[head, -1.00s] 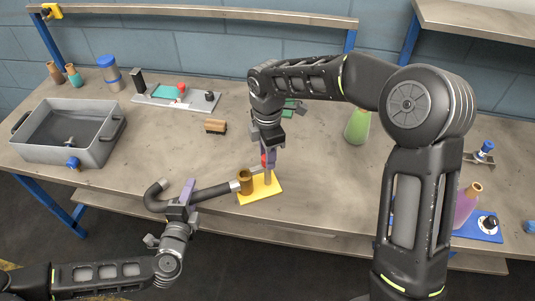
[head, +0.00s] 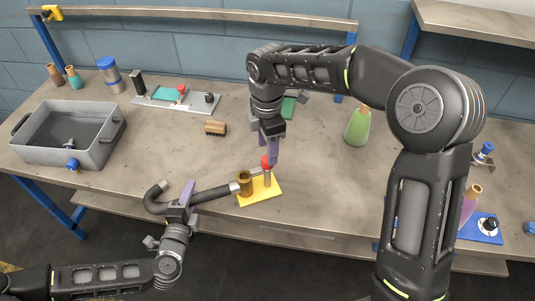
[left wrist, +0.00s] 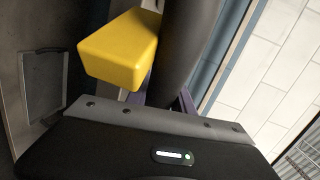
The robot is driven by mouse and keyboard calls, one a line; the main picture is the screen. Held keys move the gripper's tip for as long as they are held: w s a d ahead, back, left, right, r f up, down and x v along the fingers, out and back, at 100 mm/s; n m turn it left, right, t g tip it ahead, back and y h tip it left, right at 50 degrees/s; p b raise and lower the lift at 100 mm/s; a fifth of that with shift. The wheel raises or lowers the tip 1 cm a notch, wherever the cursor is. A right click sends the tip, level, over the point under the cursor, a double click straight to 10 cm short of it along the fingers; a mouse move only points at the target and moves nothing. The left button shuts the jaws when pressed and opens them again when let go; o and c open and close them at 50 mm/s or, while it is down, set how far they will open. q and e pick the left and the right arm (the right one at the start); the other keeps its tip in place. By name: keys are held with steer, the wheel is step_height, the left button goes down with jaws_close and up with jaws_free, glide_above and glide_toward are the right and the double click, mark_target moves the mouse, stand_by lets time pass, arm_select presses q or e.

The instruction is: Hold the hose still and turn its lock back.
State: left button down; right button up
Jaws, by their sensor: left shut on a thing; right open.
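The black hose (head: 213,193) lies near the table's front edge, curved at its left end. Its right end meets a brass fitting (head: 245,182) on a yellow plate (head: 262,197). My left gripper (head: 182,197) is shut on the hose left of the fitting. In the left wrist view the dark hose (left wrist: 185,40) passes between the jaws, next to a yellow block (left wrist: 120,48). A post with a red top (head: 266,163) stands on the plate right of the fitting. My right gripper (head: 272,155) is open, pointing down at the red top; whether it touches is unclear.
A grey basin (head: 105,148) stands at the left, with bottles behind it. A brown brush (head: 215,127) and a grey tray (head: 203,104) lie behind the hose. The table between the basin and brush is clear.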

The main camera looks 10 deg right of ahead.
step_height(320, 180, up, 8)
stand_by(0.5)
arm_select(q)
steer(key=c, duration=1)
jaws_free()
steer(key=shift+s, duration=0.1)
steer(key=shift+s+a, duration=0.1)
steer(key=shift+s, duration=0.15)
steer(key=v, duration=0.6)
steer(key=shift+s+a+r, duration=0.15)
steer(key=shift+s+r, duration=0.05)
steer(key=shift+s, duration=0.15)
